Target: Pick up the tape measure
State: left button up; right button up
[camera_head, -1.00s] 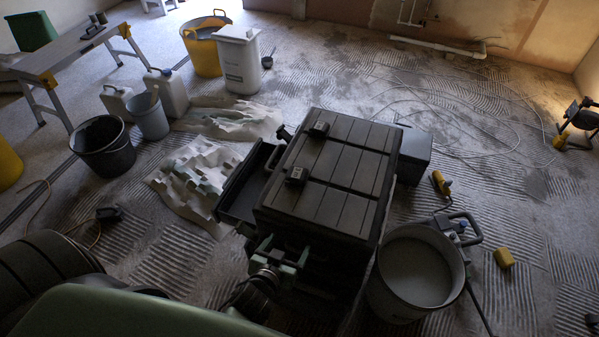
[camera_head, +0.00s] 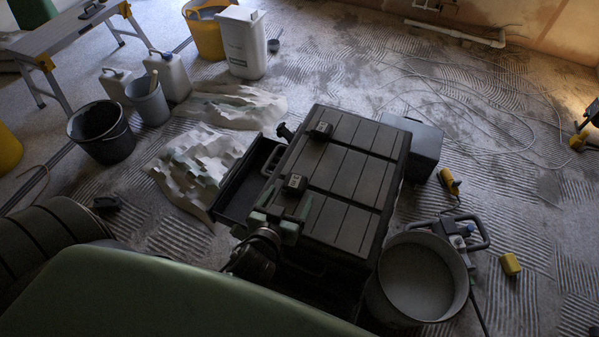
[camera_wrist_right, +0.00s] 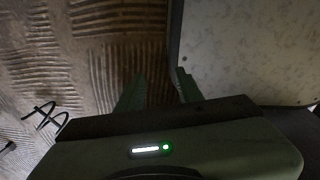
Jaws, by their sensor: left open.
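A small dark boxy item with a grey face (camera_head: 296,184) lies on the lid of the black tool chest (camera_head: 345,160); it may be the tape measure, but I cannot tell for certain. A similar dark item (camera_head: 321,131) sits farther back on the lid. My left gripper (camera_head: 285,203) is open at the chest's near left edge, its green fingers apart, just in front of the nearer dark item. It shows no grip on anything. My right gripper (camera_wrist_right: 158,88) shows in the right wrist view with its two green fingers apart and nothing visible between them.
An open drawer (camera_head: 236,205) sticks out from the chest's left side. A bucket of grey mix (camera_head: 418,280) stands at its right, with a yellow block (camera_head: 510,263) on the floor beyond. Rumpled sheeting (camera_head: 195,165) and a dark bucket (camera_head: 101,132) lie left. Cable loops cover the floor behind right.

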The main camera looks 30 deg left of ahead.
aim_at(294, 183)
pick_arm(q)
jog(key=shift+x, duration=1.05)
jog(key=shift+w+a, duration=0.15)
jog(key=shift+w, duration=0.2)
jog(key=x, duration=0.2)
jog(key=p+x, duration=0.1)
jog(key=x, duration=0.1)
jog(key=shift+w+a, duration=0.15)
jog(key=shift+a, duration=0.25)
jog(key=shift+w+f, duration=0.15)
jog(key=shift+w, duration=0.1)
jog(key=c, duration=1.7)
pick_arm(e)
jog(key=shift+s+r, duration=0.4)
jog(key=shift+s, duration=0.05)
